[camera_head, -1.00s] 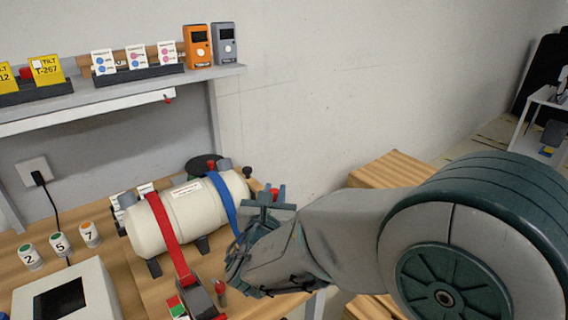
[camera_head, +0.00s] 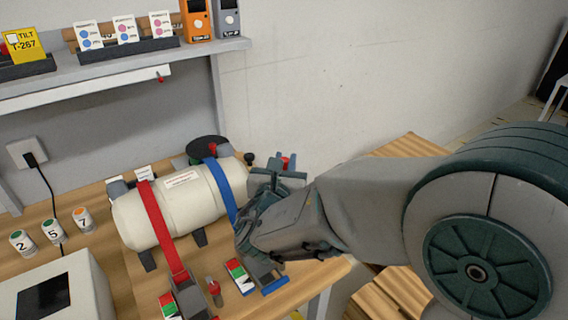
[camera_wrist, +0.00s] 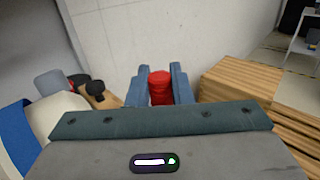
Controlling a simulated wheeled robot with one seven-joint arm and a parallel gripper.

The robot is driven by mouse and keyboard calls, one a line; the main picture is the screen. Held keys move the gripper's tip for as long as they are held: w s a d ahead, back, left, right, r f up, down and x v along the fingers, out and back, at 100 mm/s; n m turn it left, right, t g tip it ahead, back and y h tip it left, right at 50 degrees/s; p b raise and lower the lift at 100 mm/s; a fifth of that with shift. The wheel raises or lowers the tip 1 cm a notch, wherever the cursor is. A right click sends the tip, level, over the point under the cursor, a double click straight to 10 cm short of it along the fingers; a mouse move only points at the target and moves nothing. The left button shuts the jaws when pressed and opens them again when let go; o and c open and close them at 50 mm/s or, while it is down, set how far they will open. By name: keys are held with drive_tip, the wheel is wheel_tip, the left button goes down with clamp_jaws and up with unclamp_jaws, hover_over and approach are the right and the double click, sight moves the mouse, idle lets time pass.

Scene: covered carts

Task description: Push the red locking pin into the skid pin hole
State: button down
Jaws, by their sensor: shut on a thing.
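My gripper (camera_head: 287,172) is shut on a red cylindrical thing, which looks like the red locking pin (camera_wrist: 160,88). In the wrist view it sits upright between the two blue-grey fingers. In the head view only a bit of its red top (camera_head: 291,160) shows. The gripper is just right of a cream tank (camera_head: 182,207) lying on dark feet, bound with a red strap and a blue strap. Another small red-topped pin (camera_head: 213,287) stands on the bench near the red strap's buckle. I cannot make out the skid pin hole in either view.
The red strap's buckle (camera_head: 190,298) and the blue strap's buckle (camera_head: 268,276) lie at the bench front. Numbered canisters (camera_head: 54,232) and a white box with a screen (camera_head: 62,292) are at left. A shelf (camera_head: 120,72) is above; wooden crates (camera_wrist: 240,88) are at right.

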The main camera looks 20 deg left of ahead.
drive_tip(key=shift+f+b, duration=2.75)
drive_tip(key=shift+f, duration=0.2)
drive_tip(key=shift+b, duration=0.75)
drive_tip(key=shift+f+b, duration=1.3)
drive_tip(key=shift+b, duration=0.05)
drive_tip(key=shift+f, duration=0.2)
drive_tip(key=shift+s+d+f+b, duration=0.15)
drive_tip(key=shift+f+b, duration=0.75)
drive_tip(key=shift+r, duration=0.1)
drive_tip(key=shift+r+p, duration=0.55)
drive_tip(key=shift+r, duration=0.2)
